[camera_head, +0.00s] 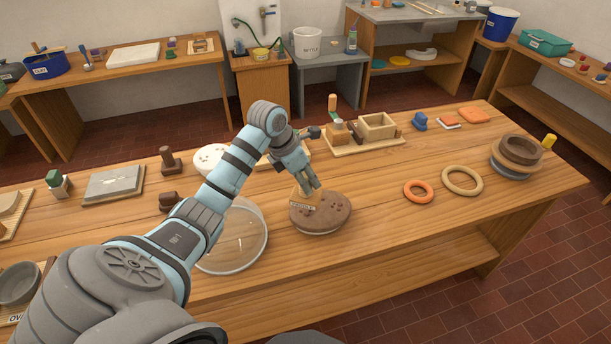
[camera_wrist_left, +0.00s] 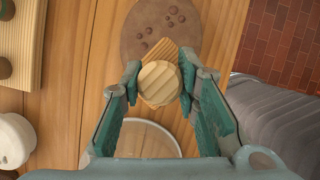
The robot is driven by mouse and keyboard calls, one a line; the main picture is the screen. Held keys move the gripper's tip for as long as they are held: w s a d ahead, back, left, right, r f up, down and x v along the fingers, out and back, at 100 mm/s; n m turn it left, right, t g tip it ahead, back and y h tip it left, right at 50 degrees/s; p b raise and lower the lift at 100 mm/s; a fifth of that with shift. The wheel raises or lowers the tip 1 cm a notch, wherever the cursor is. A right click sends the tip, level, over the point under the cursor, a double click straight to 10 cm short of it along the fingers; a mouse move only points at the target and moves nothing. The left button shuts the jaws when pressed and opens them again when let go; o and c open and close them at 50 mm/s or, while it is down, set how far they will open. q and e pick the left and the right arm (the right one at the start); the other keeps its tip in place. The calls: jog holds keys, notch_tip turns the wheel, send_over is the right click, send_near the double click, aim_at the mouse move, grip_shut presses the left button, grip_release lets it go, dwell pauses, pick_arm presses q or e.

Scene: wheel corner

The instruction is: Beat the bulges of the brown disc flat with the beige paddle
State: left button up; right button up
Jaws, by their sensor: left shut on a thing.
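The brown disc (camera_head: 336,214) lies on a round base on the wooden table, in front of my left arm. It also shows at the top of the left wrist view (camera_wrist_left: 140,32), with several small dark bulges on its surface. My left gripper (camera_head: 308,186) is shut on the beige paddle (camera_head: 304,201). In the left wrist view the paddle (camera_wrist_left: 160,84) sits between the fingers, its round end towards the camera, over the near edge of the disc. Whether the paddle touches the disc I cannot tell. My right gripper is not in view.
An orange ring (camera_head: 418,191) and a beige ring (camera_head: 462,181) lie to the right. Stacked bowls (camera_head: 516,152) stand at the far right.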

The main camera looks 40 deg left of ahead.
aim_at(305, 196)
pick_arm(q)
jog(key=shift+r, duration=0.1)
jog(key=shift+r, duration=0.2)
notch_tip(305, 196, down, 7)
jog(key=b, duration=0.5)
jog(key=shift+s+f, duration=0.1)
jog(key=shift+c, duration=0.3)
notch_tip(305, 196, up, 5)
jog(key=p, duration=0.4)
jog(key=shift+r, duration=0.2)
grip_shut()
jog(key=shift+f, duration=0.15)
